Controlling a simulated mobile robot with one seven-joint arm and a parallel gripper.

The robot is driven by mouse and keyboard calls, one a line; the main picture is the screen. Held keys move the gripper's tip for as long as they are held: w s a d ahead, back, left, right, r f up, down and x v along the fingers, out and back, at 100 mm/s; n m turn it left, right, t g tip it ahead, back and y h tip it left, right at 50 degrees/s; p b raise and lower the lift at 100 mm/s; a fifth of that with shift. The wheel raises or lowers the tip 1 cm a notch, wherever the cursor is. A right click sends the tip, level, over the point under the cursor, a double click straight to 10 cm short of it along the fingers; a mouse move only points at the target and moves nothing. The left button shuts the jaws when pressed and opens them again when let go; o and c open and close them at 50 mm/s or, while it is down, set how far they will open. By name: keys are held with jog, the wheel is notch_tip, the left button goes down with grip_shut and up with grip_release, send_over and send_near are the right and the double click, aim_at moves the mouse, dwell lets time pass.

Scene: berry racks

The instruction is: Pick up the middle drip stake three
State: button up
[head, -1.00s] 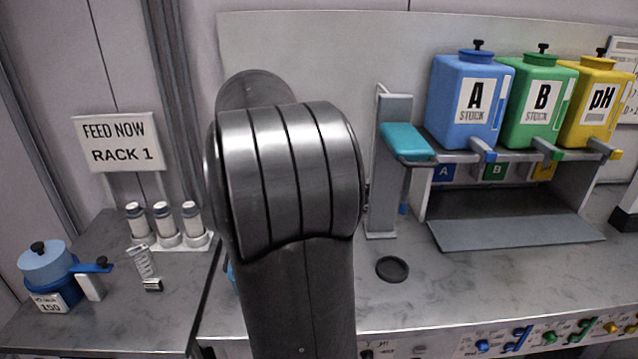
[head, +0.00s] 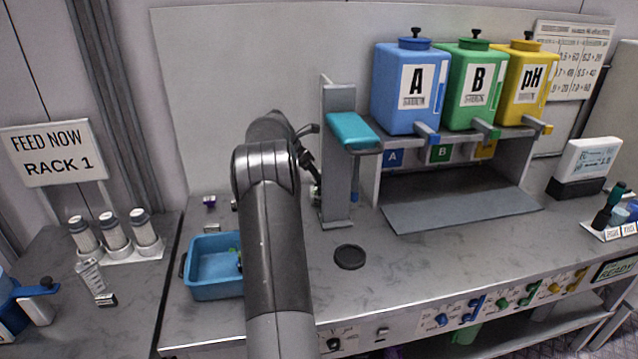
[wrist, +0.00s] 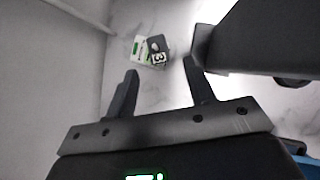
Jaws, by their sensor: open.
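In the wrist view, a small dark piece marked 3 (wrist: 157,48) lies on the pale marbled counter, overlapping a white and green piece (wrist: 141,48). I cannot tell its full shape or whether a stake is attached. My gripper (wrist: 162,70) is open and empty, its two dark fingers pointing toward this piece, which appears beyond and between the fingertips. In the head view my arm hides most of the gripper and the marked piece. A small purple-topped item (head: 209,202) stands on the counter behind the blue tray.
The blue tray (head: 215,292) sits left of my arm with something green inside. A grey post with a teal top (head: 352,130) stands right of my gripper, beside the A, B and pH tanks (head: 410,85). A black disc (head: 350,257) lies on the counter.

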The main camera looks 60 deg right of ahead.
aim_at(319, 186)
jog(key=x, duration=0.9)
jog(key=shift+d+f, duration=0.1)
jog(key=shift+f, duration=0.2)
jog(key=shift+c, duration=0.4)
grip_shut()
jog(key=shift+r, duration=0.15)
